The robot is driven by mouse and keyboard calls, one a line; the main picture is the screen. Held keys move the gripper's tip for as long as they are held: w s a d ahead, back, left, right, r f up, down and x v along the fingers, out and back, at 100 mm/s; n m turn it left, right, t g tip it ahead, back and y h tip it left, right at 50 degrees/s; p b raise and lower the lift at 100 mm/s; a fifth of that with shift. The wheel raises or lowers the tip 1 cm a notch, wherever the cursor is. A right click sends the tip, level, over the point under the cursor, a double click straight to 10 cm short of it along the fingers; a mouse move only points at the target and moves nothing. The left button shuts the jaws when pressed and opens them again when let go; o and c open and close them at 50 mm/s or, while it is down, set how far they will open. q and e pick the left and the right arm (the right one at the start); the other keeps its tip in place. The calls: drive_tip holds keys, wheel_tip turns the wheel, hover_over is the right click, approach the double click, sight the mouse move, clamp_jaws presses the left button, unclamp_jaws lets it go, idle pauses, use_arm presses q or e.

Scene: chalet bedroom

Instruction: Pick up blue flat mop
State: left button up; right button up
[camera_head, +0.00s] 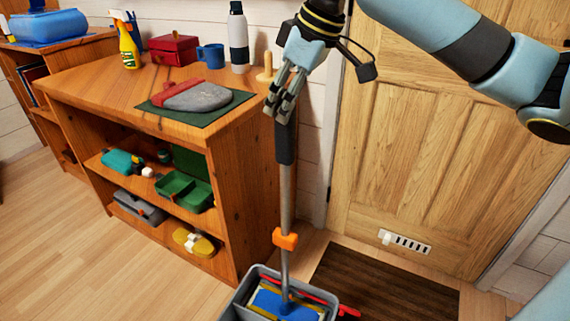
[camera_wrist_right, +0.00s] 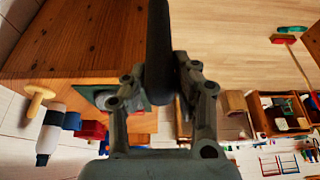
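The blue flat mop stands nearly upright, with a grey pole (camera_head: 286,197), a black grip at the top, an orange collar and a blue flat head (camera_head: 284,304) in a grey bucket (camera_head: 239,300). My right gripper (camera_head: 283,105) reaches down from above to the top of the grip. In the right wrist view the black grip (camera_wrist_right: 159,45) lies between the two fingers (camera_wrist_right: 160,72), which close in on it from both sides. The fingers hide part of the grip's top end. My left gripper is in neither view.
A wooden shelf unit (camera_head: 223,165) stands close left of the pole, with a grey stone-like item (camera_head: 198,97), a bottle (camera_head: 238,40) and a blue mug (camera_head: 210,54) on top. A wooden door (camera_head: 420,140) and a brown mat (camera_head: 385,285) are right. Floor at left is clear.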

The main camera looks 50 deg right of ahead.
clamp_jaws()
